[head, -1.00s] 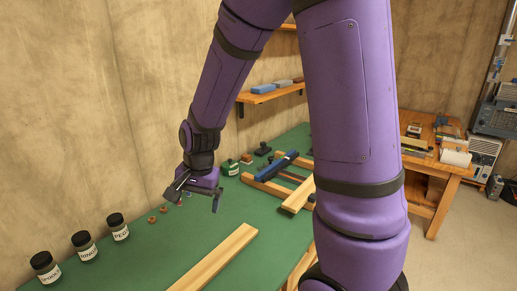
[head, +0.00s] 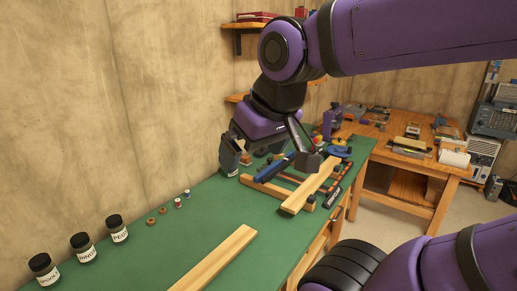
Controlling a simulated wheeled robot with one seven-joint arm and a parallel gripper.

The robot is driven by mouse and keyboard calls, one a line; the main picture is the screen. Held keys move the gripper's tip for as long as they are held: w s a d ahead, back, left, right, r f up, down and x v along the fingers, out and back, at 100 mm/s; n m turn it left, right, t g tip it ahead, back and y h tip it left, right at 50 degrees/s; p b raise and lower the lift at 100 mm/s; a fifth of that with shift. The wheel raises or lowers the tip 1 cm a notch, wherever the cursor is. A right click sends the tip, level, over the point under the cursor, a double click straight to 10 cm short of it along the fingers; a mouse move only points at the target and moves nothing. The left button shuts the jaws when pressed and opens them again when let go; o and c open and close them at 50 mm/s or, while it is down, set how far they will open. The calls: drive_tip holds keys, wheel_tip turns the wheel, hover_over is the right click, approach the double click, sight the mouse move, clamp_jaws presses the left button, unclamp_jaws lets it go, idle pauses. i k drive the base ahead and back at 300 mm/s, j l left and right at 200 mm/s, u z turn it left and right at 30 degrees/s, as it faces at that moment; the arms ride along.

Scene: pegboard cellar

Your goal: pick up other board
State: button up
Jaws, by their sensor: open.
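A pale wooden board (head: 213,262) lies flat on the green bench top (head: 160,262) in the foreground. Another pale board (head: 313,187) lies farther back, across dark bars and a wooden strip (head: 264,190). My gripper (head: 268,162) is open and empty, with its two fingers spread wide. In the picture it is above and left of the farther board, over the far part of the bench. The gripper hides some of what lies behind it. A blue bar-shaped tool (head: 283,163) shows between the fingers, and I cannot tell how far below them it is.
Several black-capped jars (head: 83,247) stand along the wall side at the left. Small rings (head: 152,221) and small bottles (head: 179,202) lie beyond them. A second wooden bench (head: 408,185) with tools stands at the back right. The bench top around the nearer board is clear.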

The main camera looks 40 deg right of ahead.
sight(292, 205)
drive_tip(key=k+l+z, duration=0.15)
drive_tip(key=z, duration=0.25)
drive_tip(key=l+z, duration=0.35)
drive_tip(key=k+l+z, duration=0.1)
drive_tip(key=l+z, duration=0.3)
drive_tip(key=i+l+u, duration=0.1)
drive_tip(key=u, duration=0.3)
drive_tip(key=i+l+u, duration=0.1)
drive_tip(key=l+u, duration=0.15)
drive_tip(key=u, duration=0.15)
drive_tip(key=l+u, duration=0.2)
drive_tip(key=u, duration=0.15)
drive_tip(key=i+l+u, duration=0.15)
drive_tip(key=l, duration=0.65)
drive_tip(key=l+u, duration=0.15)
drive_tip(key=l, duration=0.7)
